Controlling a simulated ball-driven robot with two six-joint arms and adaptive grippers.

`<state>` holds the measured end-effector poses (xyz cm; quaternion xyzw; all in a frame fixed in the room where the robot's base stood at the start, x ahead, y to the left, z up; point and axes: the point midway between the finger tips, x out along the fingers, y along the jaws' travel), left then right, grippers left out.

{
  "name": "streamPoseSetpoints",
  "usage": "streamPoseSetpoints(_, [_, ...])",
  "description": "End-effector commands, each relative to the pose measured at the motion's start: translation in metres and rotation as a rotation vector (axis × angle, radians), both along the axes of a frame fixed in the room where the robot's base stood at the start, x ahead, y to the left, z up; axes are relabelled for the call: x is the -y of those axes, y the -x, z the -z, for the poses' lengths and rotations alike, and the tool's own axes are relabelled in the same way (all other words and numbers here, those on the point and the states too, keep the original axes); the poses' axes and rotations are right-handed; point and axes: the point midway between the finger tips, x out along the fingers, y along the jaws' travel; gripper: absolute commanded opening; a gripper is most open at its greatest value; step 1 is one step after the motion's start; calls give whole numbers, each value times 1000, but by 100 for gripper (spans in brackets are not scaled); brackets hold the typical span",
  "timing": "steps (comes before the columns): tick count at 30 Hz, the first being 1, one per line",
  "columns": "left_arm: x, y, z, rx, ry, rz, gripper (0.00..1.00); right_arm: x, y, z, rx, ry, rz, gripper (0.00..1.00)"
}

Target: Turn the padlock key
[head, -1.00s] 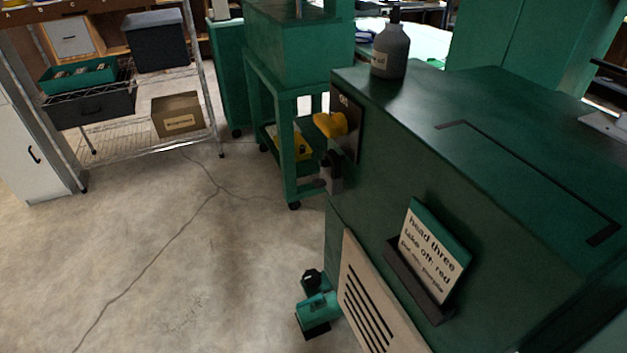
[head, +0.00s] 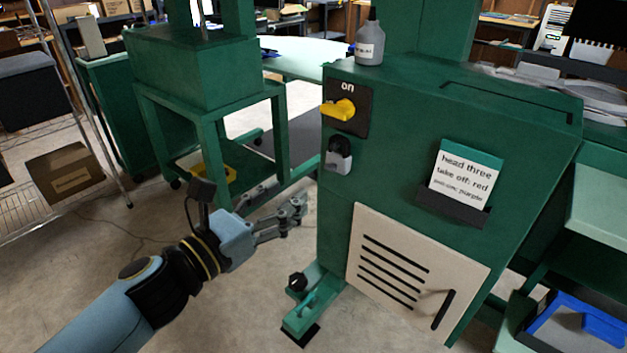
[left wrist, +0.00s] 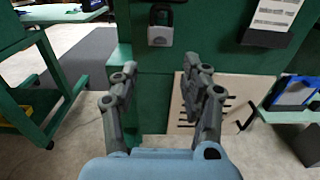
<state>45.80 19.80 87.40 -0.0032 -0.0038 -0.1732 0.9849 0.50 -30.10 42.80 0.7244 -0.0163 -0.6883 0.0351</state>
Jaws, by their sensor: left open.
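The padlock (head: 338,159) has a grey body and a dark upper part. It hangs on the side face of the green machine cabinet (head: 415,150), under a yellow switch handle (head: 339,109). It also shows at the top of the left wrist view (left wrist: 160,34), beyond and above the fingers. I cannot make out a key in it. My left gripper (head: 287,217) is open and empty, left of and below the padlock and apart from it. In the left wrist view its two fingers (left wrist: 160,84) stand well apart. My right gripper is not in view.
A card (head: 466,171) sits in a dark holder on the cabinet, right of the padlock. A slotted beige panel (head: 405,275) is below. A bottle (head: 369,40) stands on top. A green stand (head: 205,110) is at left, with open floor before it.

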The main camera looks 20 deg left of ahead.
Motion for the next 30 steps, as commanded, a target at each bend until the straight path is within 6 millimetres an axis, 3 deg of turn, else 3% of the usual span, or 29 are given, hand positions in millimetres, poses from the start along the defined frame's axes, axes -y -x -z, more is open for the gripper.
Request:
streamPoseSetpoints(7, [15, -41, -2, 1, -1, 0, 46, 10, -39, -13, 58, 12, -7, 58])
streamPoseSetpoints(11, [24, -65, -1, -1, -1, 0, 46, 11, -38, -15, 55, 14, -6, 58])
streamPoseSetpoints(15, [31, -84, 0, -1, -4, 0, 46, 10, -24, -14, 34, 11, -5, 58])
streamPoseSetpoints(20, [35, -96, 1, -3, -4, 0, 46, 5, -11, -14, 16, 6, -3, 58])
streamPoseSetpoints(28, [36, -97, 1, -2, -5, 0, 46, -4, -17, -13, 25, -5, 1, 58])
streamPoseSetpoints(30, [36, -97, 1, -2, -5, 0, 40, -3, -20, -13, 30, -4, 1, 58])
